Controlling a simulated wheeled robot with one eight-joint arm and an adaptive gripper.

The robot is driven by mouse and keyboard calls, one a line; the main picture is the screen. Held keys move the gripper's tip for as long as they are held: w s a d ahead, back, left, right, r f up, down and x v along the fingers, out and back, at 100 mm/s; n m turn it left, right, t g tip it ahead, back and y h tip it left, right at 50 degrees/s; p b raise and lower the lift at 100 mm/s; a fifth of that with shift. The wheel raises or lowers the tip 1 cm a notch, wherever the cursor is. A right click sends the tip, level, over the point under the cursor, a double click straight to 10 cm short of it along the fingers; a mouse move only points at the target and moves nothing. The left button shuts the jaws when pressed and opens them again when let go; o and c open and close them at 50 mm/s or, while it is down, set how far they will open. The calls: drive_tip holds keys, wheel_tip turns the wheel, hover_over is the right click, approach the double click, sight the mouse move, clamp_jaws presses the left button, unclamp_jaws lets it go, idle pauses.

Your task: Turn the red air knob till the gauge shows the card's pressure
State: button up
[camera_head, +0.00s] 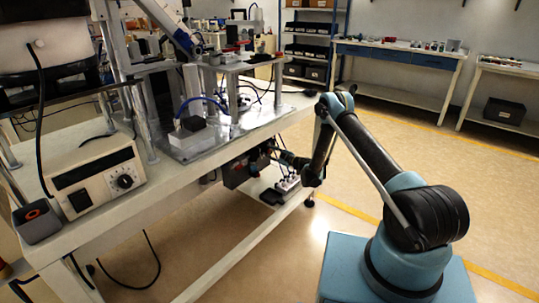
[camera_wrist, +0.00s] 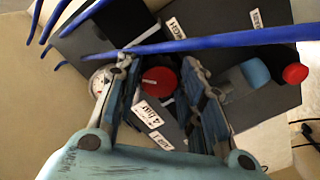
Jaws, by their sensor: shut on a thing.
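The red air knob (camera_wrist: 159,82), round with a short pale mark, sits between the two fingers of my gripper (camera_wrist: 158,66) in the wrist view. My gripper is shut on it. The pressure gauge (camera_wrist: 99,82) has a white dial, partly hidden behind the left finger; its needle cannot be read. A white card (camera_wrist: 148,115) beside the knob seems to read "4 bar", tilted and small. In the head view my gripper (camera_head: 274,154) reaches under the bench to a dark unit (camera_head: 236,172); the knob cannot be made out there.
Blue hoses (camera_wrist: 215,42) cross over the dark panel (camera_wrist: 235,105). A blue cylinder (camera_wrist: 255,72) and a black part with a red end (camera_wrist: 295,73) stand at the right. White labels mark the panel. The bench (camera_head: 190,195) lies above my gripper; open floor lies right.

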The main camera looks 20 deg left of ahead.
drive_tip(key=n, duration=0.5)
drive_tip(key=shift+w+d+n, duration=0.1)
drive_tip(key=shift+d+n, duration=0.05)
drive_tip(key=shift+n, duration=0.55)
drive_tip(key=o, duration=1.1)
drive_tip(key=shift+c, duration=0.2)
